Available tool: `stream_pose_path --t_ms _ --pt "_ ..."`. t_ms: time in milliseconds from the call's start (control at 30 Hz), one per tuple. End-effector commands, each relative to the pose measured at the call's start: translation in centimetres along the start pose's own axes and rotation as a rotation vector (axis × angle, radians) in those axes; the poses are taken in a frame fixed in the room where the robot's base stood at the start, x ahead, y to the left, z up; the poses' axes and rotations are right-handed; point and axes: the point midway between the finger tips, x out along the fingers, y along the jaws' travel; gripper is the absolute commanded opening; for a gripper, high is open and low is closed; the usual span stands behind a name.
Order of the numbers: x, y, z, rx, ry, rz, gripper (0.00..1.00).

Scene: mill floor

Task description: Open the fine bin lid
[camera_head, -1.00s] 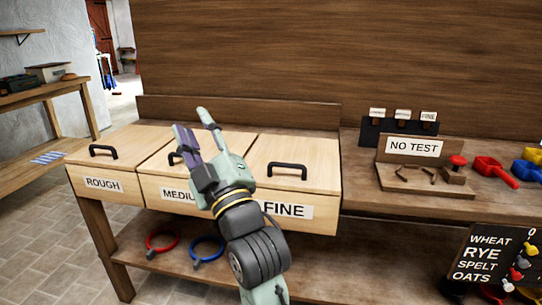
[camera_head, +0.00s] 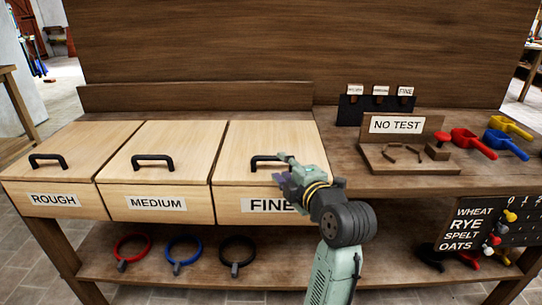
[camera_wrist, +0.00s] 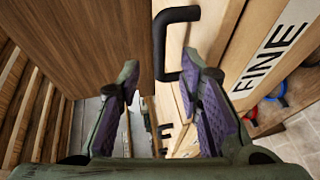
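The fine bin is the rightmost of three pale wooden bins, with a FINE label (camera_head: 268,205) on its front. Its lid (camera_head: 270,137) lies shut, and its black bar handle (camera_head: 262,159) is partly hidden by my gripper. My gripper (camera_head: 281,168) is at the right end of this handle. In the wrist view my gripper (camera_wrist: 161,66) has its two purple-padded fingers apart with nothing between the pads. The black handle (camera_wrist: 160,45) is just beyond the fingertips, nearer the right finger. Whether a finger touches it I cannot tell.
The medium bin (camera_head: 155,205) and rough bin (camera_head: 53,200) stand to the left, lids shut. A NO TEST stand (camera_head: 397,125) and coloured scoops (camera_head: 476,142) are on the bench at right. Red, blue and black rings (camera_head: 237,250) rest on the shelf below.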

Motion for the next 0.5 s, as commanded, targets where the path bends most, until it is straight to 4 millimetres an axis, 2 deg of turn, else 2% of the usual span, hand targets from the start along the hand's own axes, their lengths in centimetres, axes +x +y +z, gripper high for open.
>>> stream_pose_path --t_ms 33,200,333,500 --pt "1.1 0.1 -0.1 0.001 0.004 -0.003 0.33" --pt "4.3 0.1 -0.2 0.000 0.003 -0.002 0.33" --pt "5.9 0.2 -0.1 0.000 0.002 0.000 0.33" --pt "7.0 0.1 -0.1 0.000 0.000 0.001 0.33"
